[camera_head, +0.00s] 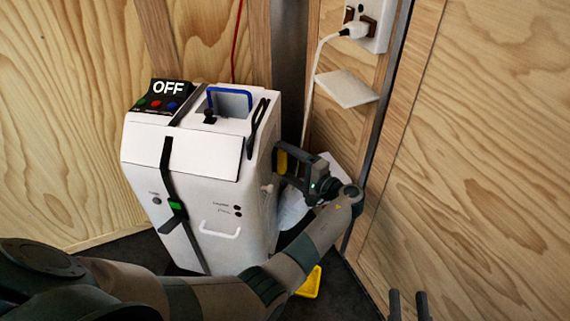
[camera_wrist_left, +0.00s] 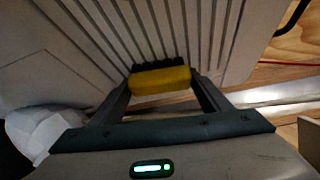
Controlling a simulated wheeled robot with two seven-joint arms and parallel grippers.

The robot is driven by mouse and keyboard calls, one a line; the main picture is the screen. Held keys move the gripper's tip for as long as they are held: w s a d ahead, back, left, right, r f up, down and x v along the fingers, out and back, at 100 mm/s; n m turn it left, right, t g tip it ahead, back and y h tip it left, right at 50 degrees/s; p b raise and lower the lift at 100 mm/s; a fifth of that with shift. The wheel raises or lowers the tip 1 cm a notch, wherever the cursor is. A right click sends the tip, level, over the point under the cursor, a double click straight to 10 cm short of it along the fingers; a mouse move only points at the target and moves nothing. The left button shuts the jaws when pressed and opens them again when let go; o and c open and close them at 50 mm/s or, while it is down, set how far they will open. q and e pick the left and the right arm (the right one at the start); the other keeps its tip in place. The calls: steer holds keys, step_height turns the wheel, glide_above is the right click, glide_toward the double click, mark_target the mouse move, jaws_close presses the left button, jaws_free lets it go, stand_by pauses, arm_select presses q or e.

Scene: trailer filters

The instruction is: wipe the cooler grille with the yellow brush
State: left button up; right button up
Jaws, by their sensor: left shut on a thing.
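The white cooler (camera_head: 205,180) stands upright against the wooden wall, with a panel on top reading OFF. Its grille (camera_wrist_left: 120,45), a row of parallel slats, fills the upper part of the left wrist view; in the head view that side is turned mostly away. My left gripper (camera_head: 283,162) is at the cooler's right side. It is shut on the yellow brush (camera_wrist_left: 160,80), whose dark bristles face the slats and appear to touch them. My right gripper (camera_head: 408,306) shows only two dark fingertips at the bottom edge, apart with nothing between them.
A yellow tray (camera_head: 310,282) lies on the dark floor, partly behind my left arm. A white plug and cable hang from a wall outlet (camera_head: 375,22) above a small white shelf (camera_head: 345,88). A white crumpled thing (camera_head: 292,208) is beside the cooler. The right wall is close.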

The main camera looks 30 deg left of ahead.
arm_select(q)
steer(key=shift+w+a+f+b, duration=0.1)
steer(key=shift+w+a+b, duration=0.1)
steer(key=shift+w+b, duration=0.25)
steer(key=shift+w+a+f+b, duration=0.15)
steer(key=shift+w+b, duration=0.1)
steer(key=shift+w, duration=0.25)
steer(key=shift+w+a+r, duration=0.15)
steer(key=shift+w+r, duration=0.1)
steer(key=shift+w, duration=0.15)
steer(key=shift+s+d+r+p, duration=0.1)
steer(key=shift+s+d+p, duration=0.05)
steer(key=shift+s+p, duration=0.3)
steer(key=shift+s+d+r+p, duration=0.1)
steer(key=shift+s+p, duration=0.25)
steer(key=shift+s, duration=0.1)
steer(key=shift+s+d+f+p, duration=0.1)
steer(key=shift+s+d+p, duration=0.05)
steer(key=shift+s+p, duration=0.35)
steer(key=shift+s+f, duration=0.15)
steer(key=shift+s, duration=0.2)
steer(key=shift+s, duration=0.15)
